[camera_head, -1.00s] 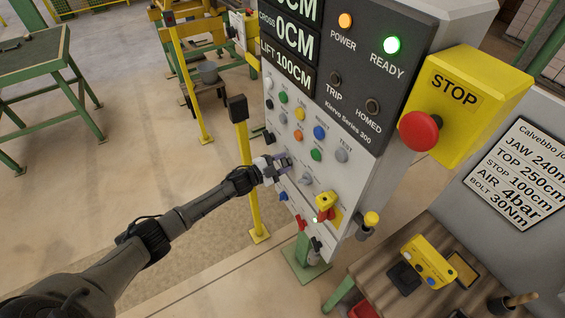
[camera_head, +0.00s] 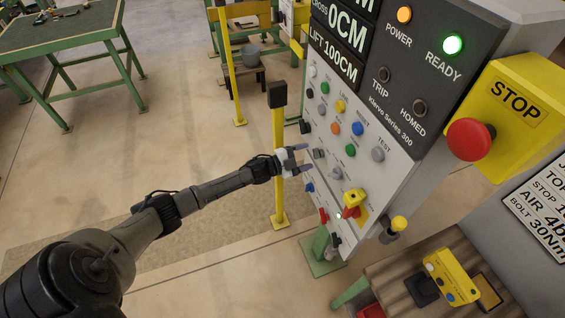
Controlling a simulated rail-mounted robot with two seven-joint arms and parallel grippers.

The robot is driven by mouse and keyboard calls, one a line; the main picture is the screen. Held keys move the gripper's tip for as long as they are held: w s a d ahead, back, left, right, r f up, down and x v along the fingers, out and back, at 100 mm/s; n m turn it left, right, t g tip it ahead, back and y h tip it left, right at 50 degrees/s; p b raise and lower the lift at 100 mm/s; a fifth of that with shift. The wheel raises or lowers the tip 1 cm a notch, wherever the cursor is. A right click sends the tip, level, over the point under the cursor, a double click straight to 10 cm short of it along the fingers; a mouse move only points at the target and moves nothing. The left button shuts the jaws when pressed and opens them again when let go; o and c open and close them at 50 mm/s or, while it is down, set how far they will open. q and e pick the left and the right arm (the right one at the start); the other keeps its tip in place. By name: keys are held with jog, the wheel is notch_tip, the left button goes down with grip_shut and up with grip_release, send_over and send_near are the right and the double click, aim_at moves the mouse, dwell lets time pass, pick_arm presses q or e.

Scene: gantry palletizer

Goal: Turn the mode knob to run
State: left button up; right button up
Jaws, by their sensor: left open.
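The grey control panel (camera_head: 362,185) carries rows of coloured buttons and small knobs. A dark grey knob (camera_head: 319,153) sits at its left side, and a lighter grey knob (camera_head: 336,173) sits below and to the right of it. Their labels are too small to read, so I cannot tell for sure which is the mode knob or where it points. My left gripper (camera_head: 302,159) is open, with its two fingers toward the panel just left of the dark grey knob. Nothing shows between the fingers. My right gripper is not in view.
A yellow box with a red stop button (camera_head: 470,139) juts out at the panel's right. A yellow-and-red switch (camera_head: 353,203) sticks out low on the panel. A yellow post (camera_head: 279,170) stands behind my left gripper. A wooden bench (camera_head: 405,275) is below right.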

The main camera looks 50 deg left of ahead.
pick_arm(q)
jog(key=v, duration=1)
jog(key=shift+b, duration=0.3)
jog(key=shift+r, duration=0.1)
jog(key=shift+w, duration=0.1)
